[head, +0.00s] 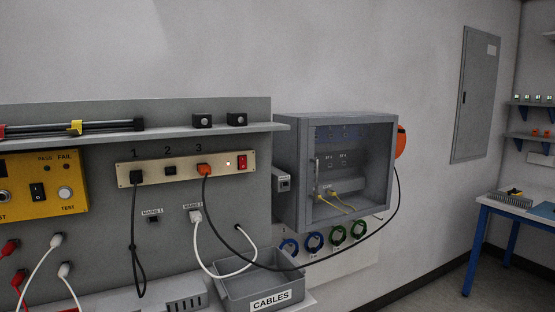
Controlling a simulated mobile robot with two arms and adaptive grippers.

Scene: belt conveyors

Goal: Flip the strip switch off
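The power strip (185,161) is a beige bar on the grey back panel, with outlets labelled 1, 2 and 3. The rocker's position is too small to tell. A black plug (136,177) is in outlet 1, and an orange plug (204,169) is in outlet 3. Outlet 2 holds no cable. Neither of my grippers shows in the head view.
A shelf (170,134) juts out above the strip. A grey CABLES bin (262,284) stands below, with white and black cables hanging in front of the panel. A grey cabinet (290,195) projects to the right. A yellow tester (45,185) is at left.

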